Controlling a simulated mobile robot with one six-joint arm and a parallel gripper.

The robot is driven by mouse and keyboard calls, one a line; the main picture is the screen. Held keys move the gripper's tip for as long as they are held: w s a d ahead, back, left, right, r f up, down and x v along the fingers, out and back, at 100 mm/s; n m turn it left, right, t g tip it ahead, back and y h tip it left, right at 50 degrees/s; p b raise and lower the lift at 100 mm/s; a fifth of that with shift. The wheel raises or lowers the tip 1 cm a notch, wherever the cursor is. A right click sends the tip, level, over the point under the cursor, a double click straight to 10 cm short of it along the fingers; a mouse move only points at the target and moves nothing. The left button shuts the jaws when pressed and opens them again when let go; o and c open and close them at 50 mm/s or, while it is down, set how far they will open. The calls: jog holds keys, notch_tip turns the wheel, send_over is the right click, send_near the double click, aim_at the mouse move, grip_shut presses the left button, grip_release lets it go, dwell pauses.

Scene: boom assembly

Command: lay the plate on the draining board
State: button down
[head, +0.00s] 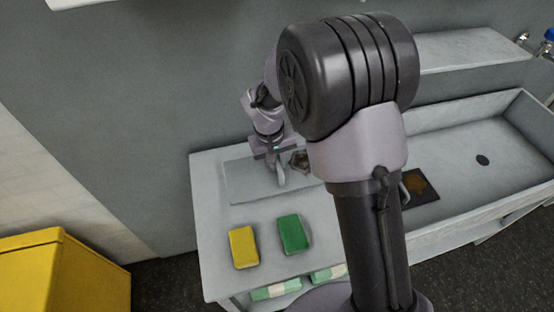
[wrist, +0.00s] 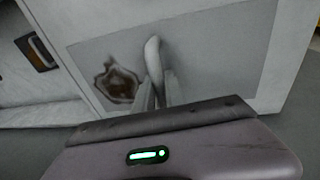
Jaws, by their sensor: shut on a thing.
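My gripper (head: 275,157) is low over the counter, and its fingers (wrist: 157,90) show in the wrist view. It is shut on a pale plate (wrist: 152,55), seen nearly edge-on and tilted up on its side between the fingers. In the head view only a small light part of the plate (head: 281,176) shows below the gripper. The draining board (head: 242,186) is a flat grey panel on the counter, also seen in the wrist view (wrist: 215,50). The plate is over this panel; I cannot tell whether its lower edge touches it.
A brown, ragged-rimmed object (wrist: 120,84) lies beside the plate. A yellow sponge (head: 243,246) and a green sponge (head: 294,234) lie on the counter's front. A yellow bin (head: 60,275) stands at left.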

notch_tip(320, 180, down, 4)
jog(key=shift+w+f+b, duration=0.15)
jog(key=shift+b, duration=0.45)
jog(key=shift+f, duration=0.15)
jog(key=c, duration=1.4)
grip_release()
